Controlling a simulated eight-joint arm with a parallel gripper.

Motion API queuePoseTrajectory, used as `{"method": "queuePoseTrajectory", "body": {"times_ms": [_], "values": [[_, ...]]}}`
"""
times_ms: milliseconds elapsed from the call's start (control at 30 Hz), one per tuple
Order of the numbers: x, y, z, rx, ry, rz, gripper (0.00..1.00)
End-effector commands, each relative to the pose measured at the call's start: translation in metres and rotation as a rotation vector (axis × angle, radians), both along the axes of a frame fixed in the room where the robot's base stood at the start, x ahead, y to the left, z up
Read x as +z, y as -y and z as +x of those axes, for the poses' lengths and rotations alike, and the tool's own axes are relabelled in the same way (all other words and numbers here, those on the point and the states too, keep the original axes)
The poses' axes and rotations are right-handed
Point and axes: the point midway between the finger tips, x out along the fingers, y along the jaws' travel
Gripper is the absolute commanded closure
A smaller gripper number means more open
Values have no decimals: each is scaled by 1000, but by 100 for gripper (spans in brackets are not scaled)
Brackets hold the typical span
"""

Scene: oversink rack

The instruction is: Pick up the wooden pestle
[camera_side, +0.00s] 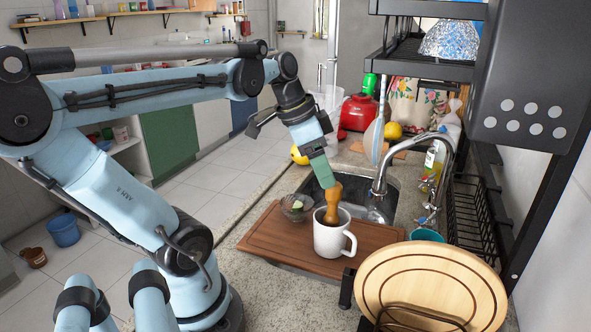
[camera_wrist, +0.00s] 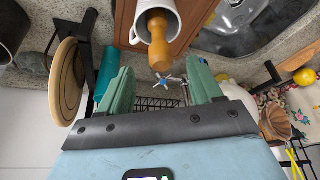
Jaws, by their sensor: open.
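The wooden pestle (camera_side: 333,198) stands upright, leaning a little, in a white mug (camera_side: 329,239) on the brown cutting board (camera_side: 266,243). In the wrist view the pestle (camera_wrist: 160,40) sticks up out of the mug (camera_wrist: 178,14), above the gap between the fingers. My gripper (camera_side: 325,174) has green fingers and is right at the pestle's top in the side view, where the two overlap. In the wrist view my gripper (camera_wrist: 160,92) is open, with its fingers wide apart and nothing held between them. The pestle's lower end is hidden inside the mug.
A small glass bowl (camera_side: 297,207) sits left of the mug. The sink (camera_side: 372,208) and its faucet (camera_side: 416,140) are behind. Round wooden boards (camera_side: 432,285) stand at front right, and a black rack (camera_side: 425,68) hangs above right.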

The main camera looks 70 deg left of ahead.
Motion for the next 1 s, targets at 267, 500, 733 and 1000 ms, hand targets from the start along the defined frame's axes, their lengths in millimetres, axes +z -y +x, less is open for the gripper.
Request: {"method": "queuePoseTrajectory", "body": {"times_ms": [267, 500, 733, 1000], "values": [[-32, 3, 13, -1, 0, 1, 35], [-41, 4, 17, 0, 0, 1, 35], [-62, 6, 25, -1, 0, 2, 35], [-84, 9, 34, -1, 0, 1, 35]]}}
